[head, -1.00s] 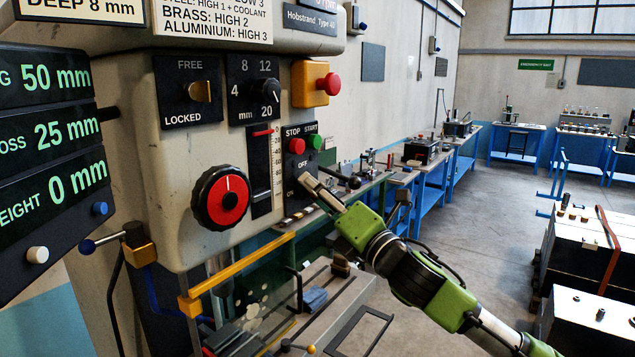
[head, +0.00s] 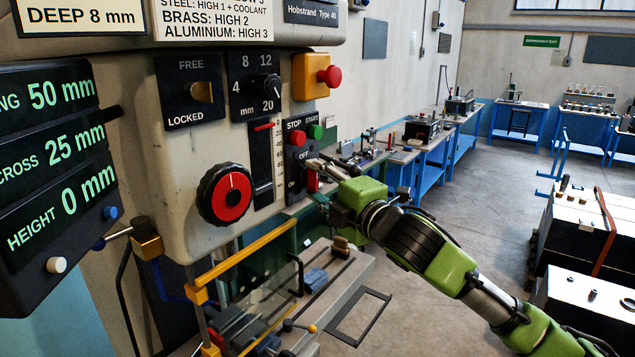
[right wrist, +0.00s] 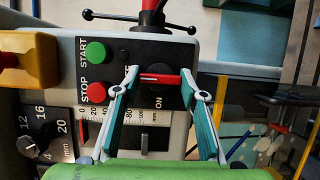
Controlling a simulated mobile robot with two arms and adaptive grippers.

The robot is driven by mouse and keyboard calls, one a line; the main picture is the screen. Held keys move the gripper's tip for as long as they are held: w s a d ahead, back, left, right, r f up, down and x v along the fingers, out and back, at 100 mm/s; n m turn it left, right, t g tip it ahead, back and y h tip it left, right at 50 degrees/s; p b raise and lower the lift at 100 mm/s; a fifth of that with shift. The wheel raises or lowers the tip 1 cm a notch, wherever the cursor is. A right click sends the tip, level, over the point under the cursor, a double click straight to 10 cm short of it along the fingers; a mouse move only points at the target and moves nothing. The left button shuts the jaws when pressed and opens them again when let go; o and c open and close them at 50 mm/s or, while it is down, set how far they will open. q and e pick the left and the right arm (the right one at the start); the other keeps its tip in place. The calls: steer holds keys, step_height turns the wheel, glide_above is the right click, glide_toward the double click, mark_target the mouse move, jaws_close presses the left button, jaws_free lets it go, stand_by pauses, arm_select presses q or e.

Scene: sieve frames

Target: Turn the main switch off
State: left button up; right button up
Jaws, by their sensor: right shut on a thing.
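The main switch is a red handle (right wrist: 160,78) on the black panel beside the ON mark in the right wrist view. The handle lies crosswise there, its white line towards the left finger. Its red end also shows in the head view (head: 313,181), partly behind the fingers, below the OFF label. My right gripper (right wrist: 160,72) is shut on the handle, one fingertip at each end. In the head view the right gripper (head: 312,164) reaches the panel from the right. The left gripper is out of view.
The red stop button (right wrist: 95,93) and green start button (right wrist: 97,53) sit close beside the left finger. A yellow box with a red button (head: 318,77) is above. The feed wheel (head: 225,195) is left, and a yellow rail (head: 245,250) lies below.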

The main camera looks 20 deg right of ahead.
stand_by(0.5)
steer(key=o, duration=1.1)
steer(key=shift+o, duration=0.2)
steer(key=v, duration=1.1)
steer(key=shift+s+d, duration=0.2)
steer(key=shift+s, duration=0.2)
